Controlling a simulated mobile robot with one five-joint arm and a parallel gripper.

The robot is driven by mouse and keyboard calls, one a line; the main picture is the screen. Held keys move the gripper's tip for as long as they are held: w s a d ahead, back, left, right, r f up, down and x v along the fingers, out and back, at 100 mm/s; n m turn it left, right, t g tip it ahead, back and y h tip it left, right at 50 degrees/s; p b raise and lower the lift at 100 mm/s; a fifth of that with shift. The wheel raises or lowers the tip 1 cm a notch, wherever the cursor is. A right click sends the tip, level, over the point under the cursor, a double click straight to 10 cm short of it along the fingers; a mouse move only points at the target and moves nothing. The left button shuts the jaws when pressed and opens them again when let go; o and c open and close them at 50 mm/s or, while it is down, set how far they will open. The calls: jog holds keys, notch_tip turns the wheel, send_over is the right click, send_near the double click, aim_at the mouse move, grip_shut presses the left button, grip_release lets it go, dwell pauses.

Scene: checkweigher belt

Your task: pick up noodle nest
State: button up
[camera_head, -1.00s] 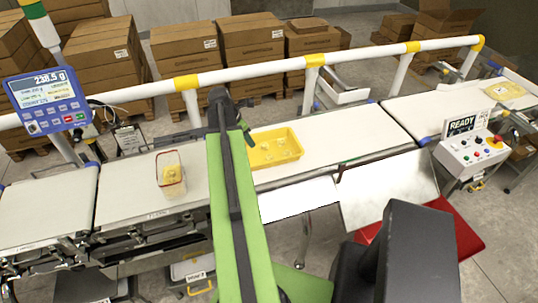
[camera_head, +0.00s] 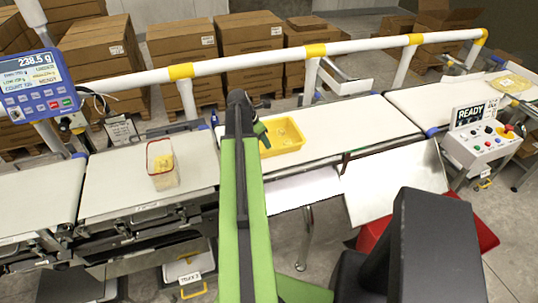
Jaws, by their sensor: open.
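A yellow tray (camera_head: 298,146) lies on the white belt just right of my arm, and its left part is hidden behind the arm. Pale yellow noodle nests (camera_head: 284,132) sit in it, too small to make out singly. A clear box with a red rim (camera_head: 160,147) stands on the weighing belt to the left, with some yellow nest-like contents (camera_head: 162,163) low inside. My gripper (camera_head: 261,132) is at the far end of the green arm, by the tray's left side, open and mostly hidden by the arm. I see nothing held in it.
A white rail (camera_head: 240,71) with yellow joints runs behind the belt. A blue weight display (camera_head: 38,84) reading 238.5 g stands at left. A control box marked READY (camera_head: 480,145) stands at right. The belt right of the tray (camera_head: 365,125) is clear.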

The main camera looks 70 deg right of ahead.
jog(key=b+x, duration=0.4)
jog(key=shift+s+d+f, duration=0.15)
jog(key=shift+d+f, duration=0.15)
jog(key=shift+s+a+r+b, duration=0.15)
jog(key=shift+a+b, duration=0.15)
jog(key=shift+b, duration=0.05)
jog(key=shift+d+f, duration=0.4)
jog(key=shift+d, duration=0.2)
jog(key=shift+a+r, duration=0.15)
jog(key=c, duration=1)
